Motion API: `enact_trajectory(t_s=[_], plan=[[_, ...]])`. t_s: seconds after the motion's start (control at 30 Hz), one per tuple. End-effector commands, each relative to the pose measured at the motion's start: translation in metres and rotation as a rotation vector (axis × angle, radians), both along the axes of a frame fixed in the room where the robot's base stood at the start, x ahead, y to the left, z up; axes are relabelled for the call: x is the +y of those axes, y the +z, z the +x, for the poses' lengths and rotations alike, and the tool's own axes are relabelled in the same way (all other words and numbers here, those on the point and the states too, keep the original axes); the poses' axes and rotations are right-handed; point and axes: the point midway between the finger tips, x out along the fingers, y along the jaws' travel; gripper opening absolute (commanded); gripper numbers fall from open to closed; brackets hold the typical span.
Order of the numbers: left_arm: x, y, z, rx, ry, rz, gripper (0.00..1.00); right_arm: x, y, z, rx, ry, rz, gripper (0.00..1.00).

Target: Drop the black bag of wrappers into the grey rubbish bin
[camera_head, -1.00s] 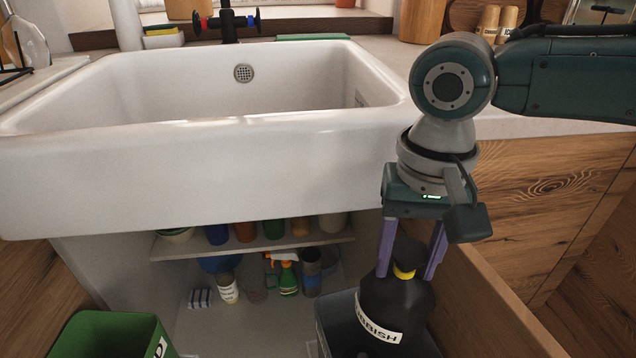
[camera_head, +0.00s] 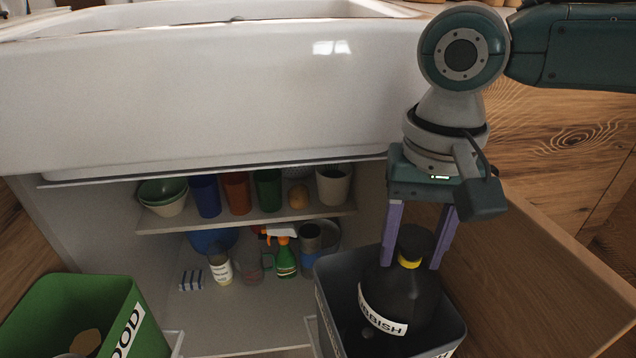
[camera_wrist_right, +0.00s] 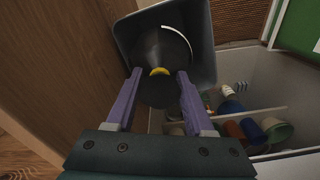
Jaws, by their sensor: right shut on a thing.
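The black bag (camera_head: 396,293) has a yellow band round its neck and a white label partly reading "RUBBISH". My right gripper (camera_head: 412,266) points down with a purple finger on each side of the bag's neck, shut on it. The bag is upright inside the mouth of the grey rubbish bin (camera_head: 345,274); its underside is hidden, so I cannot tell whether it touches the bottom. In the right wrist view the bag (camera_wrist_right: 160,50) sits between the fingers, with the grey bin (camera_wrist_right: 203,62) around it. My left gripper is not in view.
A green food bin (camera_head: 140,335) stands at the left. A cabinet shelf (camera_head: 240,217) holds several cups and bowls; a green spray bottle (camera_head: 285,262) is below. A wooden panel (camera_head: 530,265) is close right of the grey bin. The white sink (camera_head: 220,95) overhangs behind.

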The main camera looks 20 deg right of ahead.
Motion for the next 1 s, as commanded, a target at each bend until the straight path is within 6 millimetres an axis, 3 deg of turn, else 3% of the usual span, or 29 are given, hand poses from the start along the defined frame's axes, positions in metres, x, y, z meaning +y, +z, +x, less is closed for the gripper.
enact_trajectory(t_s=[0.23, 0.27, 0.57, 0.83, 1.0], plan=[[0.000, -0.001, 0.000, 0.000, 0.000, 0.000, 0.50, 0.000, 0.000, 0.000, 0.000, 0.000, 0.000, 0.00], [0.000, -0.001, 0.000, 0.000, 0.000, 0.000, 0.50, 0.000, 0.000, 0.000, 0.000, 0.000, 0.000, 0.54], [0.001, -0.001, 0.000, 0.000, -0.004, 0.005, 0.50, 0.000, 0.000, 0.000, 0.000, 0.000, 0.000, 0.88], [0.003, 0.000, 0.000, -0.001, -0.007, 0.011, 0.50, 0.000, 0.002, 0.000, 0.000, 0.000, 0.000, 0.88], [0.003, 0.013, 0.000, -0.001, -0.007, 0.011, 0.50, 0.000, 0.025, 0.000, -0.002, 0.000, 0.001, 0.88]])
